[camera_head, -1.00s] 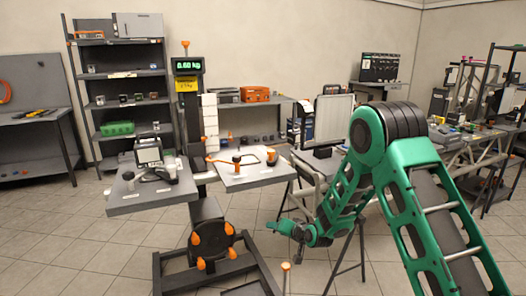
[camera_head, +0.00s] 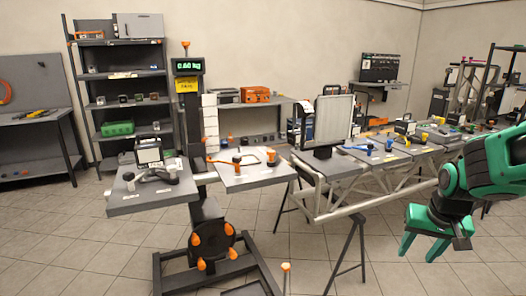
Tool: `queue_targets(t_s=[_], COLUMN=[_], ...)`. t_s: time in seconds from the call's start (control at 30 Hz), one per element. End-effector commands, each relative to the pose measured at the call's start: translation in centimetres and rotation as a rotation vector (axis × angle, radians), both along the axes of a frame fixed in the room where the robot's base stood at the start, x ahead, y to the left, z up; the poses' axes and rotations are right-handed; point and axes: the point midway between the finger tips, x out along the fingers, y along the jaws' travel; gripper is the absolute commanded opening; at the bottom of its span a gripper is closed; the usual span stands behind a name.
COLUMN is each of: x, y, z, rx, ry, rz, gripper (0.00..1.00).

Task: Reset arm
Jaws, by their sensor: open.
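My green and black arm is folded in at the right edge. My gripper (camera_head: 423,250) hangs at its end, low on the right over the tiled floor. Its two green fingers point down and are apart, with nothing between them. It is clear of the truss bench (camera_head: 345,204) to its upper left and touches nothing that I can see. The upper part of the arm is cut off by the right edge of the picture.
A stand with a lit display (camera_head: 188,66) carries two grey trays, the left tray (camera_head: 125,203) and the right tray (camera_head: 277,178). A black trestle leg (camera_head: 349,255) stands left of my gripper. Shelving (camera_head: 85,85) is at the back left. Open floor (camera_head: 385,275) lies around the gripper.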

Motion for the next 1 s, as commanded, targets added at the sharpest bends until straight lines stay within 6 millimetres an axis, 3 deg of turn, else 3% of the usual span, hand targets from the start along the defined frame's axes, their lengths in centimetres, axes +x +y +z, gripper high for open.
queue_targets(t_s=[0.03, 0.2, 0.3, 0.43, 0.6, 1.0], x=[-2.5, -11.1, -15.5, -19.8, -22.3, -22.5], y=[-0.8, -2.3, -2.4, -2.0, -1.7, -1.7], z=[0.7, 2.0, 2.4, 2.7, 2.8, 2.8], rx=[0.002, 0.026, 0.050, 0.083, 0.106, 0.107], ry=[0.026, 0.143, 0.203, 0.261, 0.298, 0.302], rz=[-0.024, -0.098, -0.134, -0.168, -0.185, -0.186], gripper=[0.45, 0.45, 0.45, 0.45, 0.45, 0.45])
